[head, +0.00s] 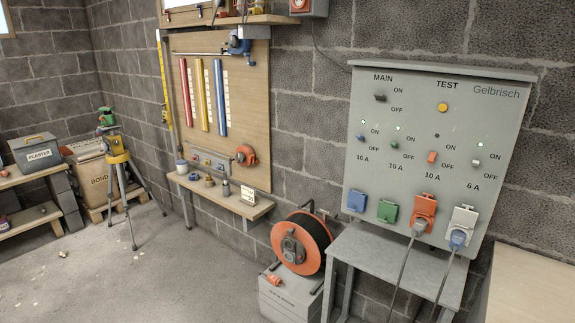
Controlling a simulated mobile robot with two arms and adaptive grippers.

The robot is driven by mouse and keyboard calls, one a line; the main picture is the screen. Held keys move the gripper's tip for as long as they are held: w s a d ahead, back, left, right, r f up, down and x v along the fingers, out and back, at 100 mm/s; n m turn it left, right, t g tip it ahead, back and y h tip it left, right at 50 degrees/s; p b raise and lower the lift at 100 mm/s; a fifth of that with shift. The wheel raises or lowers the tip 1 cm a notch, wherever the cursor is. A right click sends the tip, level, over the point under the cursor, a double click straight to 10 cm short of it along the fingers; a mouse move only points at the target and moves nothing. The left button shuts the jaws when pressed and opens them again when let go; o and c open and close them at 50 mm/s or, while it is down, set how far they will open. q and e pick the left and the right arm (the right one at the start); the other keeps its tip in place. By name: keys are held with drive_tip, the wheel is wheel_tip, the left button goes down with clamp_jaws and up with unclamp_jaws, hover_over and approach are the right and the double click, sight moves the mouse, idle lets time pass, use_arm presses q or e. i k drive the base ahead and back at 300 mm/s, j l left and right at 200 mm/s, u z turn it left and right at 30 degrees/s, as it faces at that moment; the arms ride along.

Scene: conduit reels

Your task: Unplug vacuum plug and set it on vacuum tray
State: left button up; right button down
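A grey wall panel (415,160) marked MAIN and TEST holds a row of sockets. A grey plug (419,228) sits in the orange socket (425,205) under the 10 A switch. A blue plug (458,238) sits in the pale grey socket (464,217) under the 6 A switch. A cable hangs down from each plug. No vacuum label is readable, so I cannot tell which plug is the vacuum plug. I cannot make out a tray marked for the vacuum. Neither of my grippers is in view.
The blue socket (357,201) and green socket (388,211) have their lids shut. A grey bench (395,262) stands under the panel. An orange cable reel (291,245) stands left of it on a grey box (290,297). A wooden surface (535,285) is at right. Open floor lies left.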

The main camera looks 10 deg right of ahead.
sight(419, 225)
drive_tip(key=i+j+z, duration=0.1)
drive_tip(key=z, duration=0.25)
drive_tip(key=i+j+z, duration=0.2)
drive_tip(key=z, duration=0.15)
drive_tip(key=i+j+z, duration=0.2)
drive_tip(key=z, duration=0.15)
drive_tip(key=i+j, duration=0.35)
drive_tip(key=j, duration=0.15)
drive_tip(key=i+j+z, duration=0.1)
drive_tip(key=i+j, duration=0.3)
drive_tip(key=j, duration=0.15)
